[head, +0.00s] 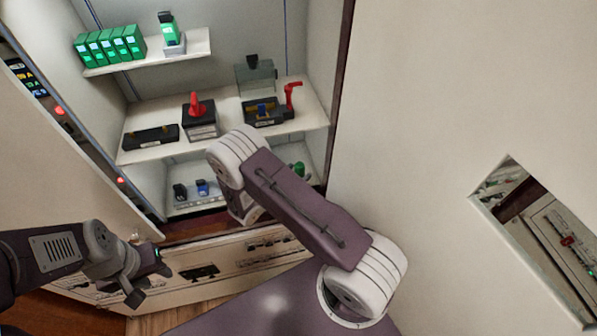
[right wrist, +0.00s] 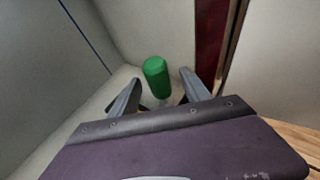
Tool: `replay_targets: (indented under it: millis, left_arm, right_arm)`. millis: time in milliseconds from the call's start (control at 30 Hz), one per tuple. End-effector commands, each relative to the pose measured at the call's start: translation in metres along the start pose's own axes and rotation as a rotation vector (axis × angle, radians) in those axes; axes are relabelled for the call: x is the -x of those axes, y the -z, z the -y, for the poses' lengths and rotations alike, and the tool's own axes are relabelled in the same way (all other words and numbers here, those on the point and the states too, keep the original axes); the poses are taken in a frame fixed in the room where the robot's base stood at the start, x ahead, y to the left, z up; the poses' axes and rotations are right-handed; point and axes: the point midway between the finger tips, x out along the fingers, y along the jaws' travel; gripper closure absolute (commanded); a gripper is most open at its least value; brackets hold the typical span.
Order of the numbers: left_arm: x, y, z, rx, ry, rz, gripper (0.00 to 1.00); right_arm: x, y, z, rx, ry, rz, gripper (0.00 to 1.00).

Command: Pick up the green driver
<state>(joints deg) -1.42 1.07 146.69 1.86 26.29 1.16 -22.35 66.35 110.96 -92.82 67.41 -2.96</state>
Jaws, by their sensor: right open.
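The green driver shows in the right wrist view as an upright green handle (right wrist: 156,78), with a thinner part below it. In the head view a bit of its green handle (head: 299,168) shows on the lower shelf at the right, beside my right arm. My right gripper (right wrist: 157,88) is open, with one finger to each side of the handle in the picture; I cannot tell whether they touch it. In the head view my right arm hides that gripper. My left gripper (head: 150,284) is open and empty, low at the left, far from the driver.
The lower shelf (head: 190,208) also holds small dark and blue blocks (head: 202,187). The middle shelf (head: 229,112) above carries devices with red handles (head: 196,106). Green breakers (head: 110,46) stand on the top shelf. The cabinet's right wall is close to the driver.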

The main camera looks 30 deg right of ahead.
Motion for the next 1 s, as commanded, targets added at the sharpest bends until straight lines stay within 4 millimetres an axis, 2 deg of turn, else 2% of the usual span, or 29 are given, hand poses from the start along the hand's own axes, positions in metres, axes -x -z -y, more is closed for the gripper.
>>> replay_targets:
  millis: [67,200,300,400,567,600,767,800,1000]
  left_arm:
    - [0.005,0.001,0.000,0.000,0.000,0.000,0.64]
    - [0.026,0.003,-0.001,0.000,0.000,0.000,0.64]
    - [0.028,0.003,-0.001,0.000,0.000,0.000,0.64]
    - [0.029,0.003,-0.001,0.000,0.000,0.000,0.64]
    - [0.027,0.003,-0.001,0.000,0.000,0.000,0.64]
    - [0.027,0.003,-0.001,0.000,0.000,0.000,0.64]
    - [0.027,0.003,-0.001,0.000,0.000,0.000,0.64]
    - [0.027,0.003,-0.001,0.000,0.000,0.000,0.64]
    - [0.027,0.003,-0.001,0.000,0.000,0.000,0.64]
  right_arm:
    - [-0.004,-0.002,0.000,0.000,0.002,0.000,0.45]
    - [-0.029,-0.009,-0.001,-0.001,0.006,-0.001,0.45]
    - [-0.045,-0.005,-0.002,-0.001,0.004,-0.001,0.45]
    - [-0.052,-0.003,-0.002,-0.001,0.002,-0.002,0.45]
    - [-0.052,-0.002,-0.003,-0.001,0.000,-0.002,0.45]
    - [-0.052,-0.002,-0.003,-0.001,0.001,-0.002,0.50]
    - [-0.052,-0.002,-0.003,-0.001,0.001,-0.002,0.95]
    - [-0.052,-0.002,-0.003,-0.001,0.001,-0.002,1.00]
    - [-0.052,-0.002,-0.003,-0.001,0.001,-0.001,1.00]
